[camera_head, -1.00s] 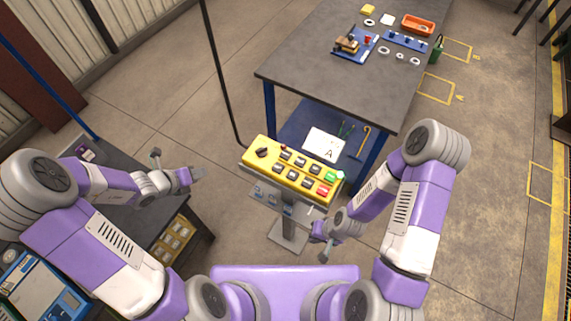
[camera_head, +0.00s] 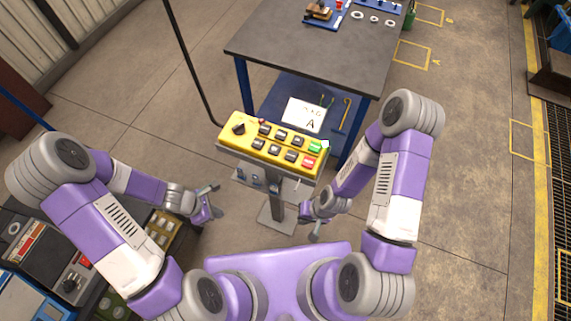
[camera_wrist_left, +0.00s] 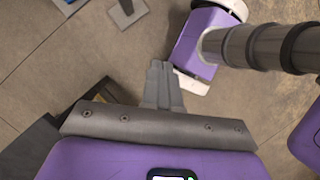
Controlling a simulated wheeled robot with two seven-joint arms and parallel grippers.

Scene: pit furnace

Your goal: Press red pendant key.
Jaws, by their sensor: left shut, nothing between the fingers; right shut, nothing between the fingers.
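The yellow pendant (camera_head: 237,141) sits on a grey stand in the middle of the head view. Its red key (camera_head: 308,162) is at the right end of the lower row, below a green key (camera_head: 314,147). Several dark keys and a black knob (camera_head: 239,129) fill the rest of its face. My left gripper (camera_head: 215,201) is shut and empty, to the left of the stand and below the pendant. It also shows in the left wrist view (camera_wrist_left: 161,70), over the floor. My right gripper (camera_head: 308,222) is shut and empty, below the red key and apart from it.
A grey table (camera_head: 305,65) with a blue lower shelf stands behind the pendant, with small parts on top. A black cable (camera_head: 185,60) rises beside the pendant's left end. A dark bench with equipment (camera_head: 55,255) is at the lower left.

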